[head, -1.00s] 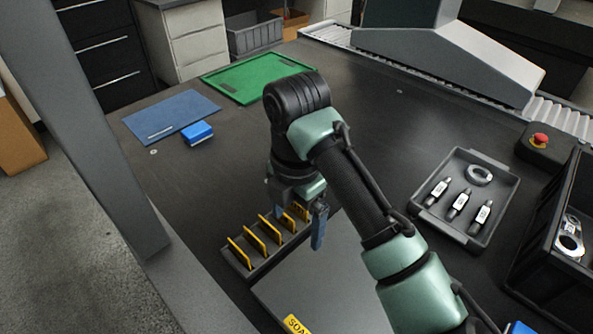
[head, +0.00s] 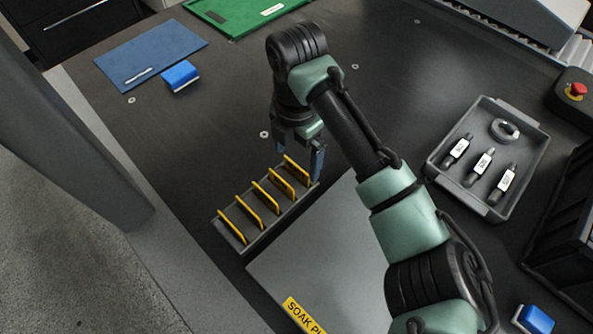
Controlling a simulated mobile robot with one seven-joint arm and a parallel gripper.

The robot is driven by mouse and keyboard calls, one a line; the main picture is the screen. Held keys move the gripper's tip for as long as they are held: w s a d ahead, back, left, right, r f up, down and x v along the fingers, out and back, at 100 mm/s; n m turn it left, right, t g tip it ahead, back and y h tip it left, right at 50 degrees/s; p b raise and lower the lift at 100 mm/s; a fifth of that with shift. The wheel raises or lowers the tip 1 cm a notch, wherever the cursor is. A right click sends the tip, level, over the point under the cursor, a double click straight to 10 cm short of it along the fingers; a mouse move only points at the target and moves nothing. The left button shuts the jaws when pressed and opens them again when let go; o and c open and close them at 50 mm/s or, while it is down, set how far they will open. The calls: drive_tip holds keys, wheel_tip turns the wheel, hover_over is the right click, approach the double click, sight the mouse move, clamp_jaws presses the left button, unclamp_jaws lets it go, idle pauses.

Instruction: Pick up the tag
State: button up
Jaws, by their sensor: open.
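Several thin yellow tags stand on edge in a row in a grey slotted rack (head: 227,231) on the dark table. The nearest tag (head: 231,227) is at the rack's lower left end. A far tag (head: 297,170) stands at its upper right end. My gripper (head: 300,158) is open and points down at that far end, with one blue finger beside the far tags on the right. I cannot tell whether the fingers touch a tag.
A grey plate (head: 330,250) with a yellow "SOAK" label lies right of the rack. A grey tray (head: 440,180) holds labelled cylindrical parts and a ring. A blue block (head: 180,75), blue mat (head: 150,55) and green tray (head: 235,20) are behind. A grey column (head: 60,130) stands left.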

drive_tip(key=f, duration=0.5)
drive_tip(key=shift+w+b, duration=0.2)
drive_tip(key=shift+b, duration=0.2)
drive_tip(key=c, duration=1)
wheel_tip(320, 180, up, 10)
drive_tip(key=shift+f+p, duration=0.1)
drive_tip(key=shift+p, duration=0.85)
drive_tip(key=shift+c, duration=0.2)
wheel_tip(320, 180, up, 5)
drive_tip(key=p, duration=0.4)
hover_over(297, 167)
drive_tip(key=shift+w+f, duration=0.1)
drive_tip(key=shift+w, duration=0.1)
drive_tip(key=shift+a, duration=0.1)
